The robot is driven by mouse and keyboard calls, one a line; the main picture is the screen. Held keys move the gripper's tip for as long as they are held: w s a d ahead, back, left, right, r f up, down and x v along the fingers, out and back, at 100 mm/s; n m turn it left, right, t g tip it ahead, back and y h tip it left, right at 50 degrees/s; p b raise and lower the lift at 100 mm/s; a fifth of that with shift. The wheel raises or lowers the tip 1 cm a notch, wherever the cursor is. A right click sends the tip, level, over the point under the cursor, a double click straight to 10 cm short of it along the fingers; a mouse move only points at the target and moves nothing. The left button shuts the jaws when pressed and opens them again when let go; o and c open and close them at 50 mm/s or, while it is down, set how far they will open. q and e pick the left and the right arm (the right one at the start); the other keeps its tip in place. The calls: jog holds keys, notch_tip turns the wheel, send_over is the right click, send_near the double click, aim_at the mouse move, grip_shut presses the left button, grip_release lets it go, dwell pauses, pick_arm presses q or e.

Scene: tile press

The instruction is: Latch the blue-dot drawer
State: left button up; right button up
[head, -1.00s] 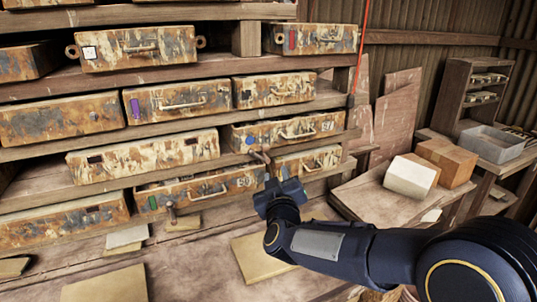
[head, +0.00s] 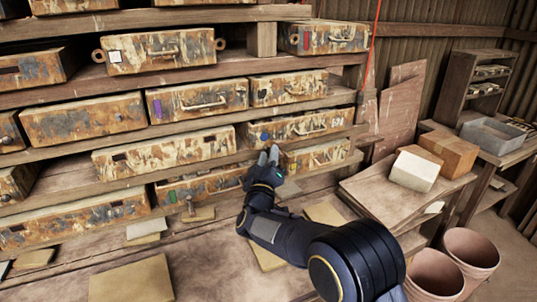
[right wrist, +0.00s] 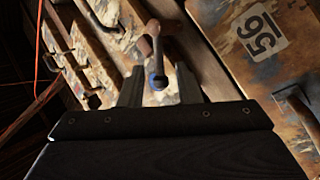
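The blue-dot drawer (head: 300,128) is rusty and cream, with a blue dot at its left end and a bar handle. It sits in the shelf at centre right. My right gripper (head: 269,157) is just below its left end. In the right wrist view the gripper (right wrist: 159,88) is open, its two fingers apart. A rusty latch lever (right wrist: 155,45) points into the gap between the fingertips, with a blue patch at its end. I cannot tell whether a finger touches it. The gripper mostly hides this latch in the head view. My left gripper is out of view.
A drawer labelled 56 (right wrist: 262,32) is close beside the gripper in the wrist view. Another latch (head: 190,205) hangs below the green-dot drawer. A wooden table (head: 375,195) with a white box (head: 413,171) and pink buckets (head: 470,250) stand at the right.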

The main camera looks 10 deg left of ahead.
jog(key=shift+w, duration=0.15)
grip_shut()
jog(key=r+m+g+p, duration=0.2)
jog(key=m+p, duration=0.1)
jog(key=d+m+h+p, duration=0.1)
jog(key=p, duration=0.1)
jog(key=shift+w+r+m+g, duration=0.3)
jog(key=shift+w+r+g, duration=0.05)
jog(key=shift+r+g, duration=0.05)
jog(key=shift+d+m+p, duration=0.15)
jog(key=shift+m+p, duration=0.25)
jog(key=shift+w+f, duration=0.1)
jog(key=shift+c, duration=0.8)
grip_release()
jog(key=shift+o, duration=0.8)
jog(key=shift+f, duration=0.1)
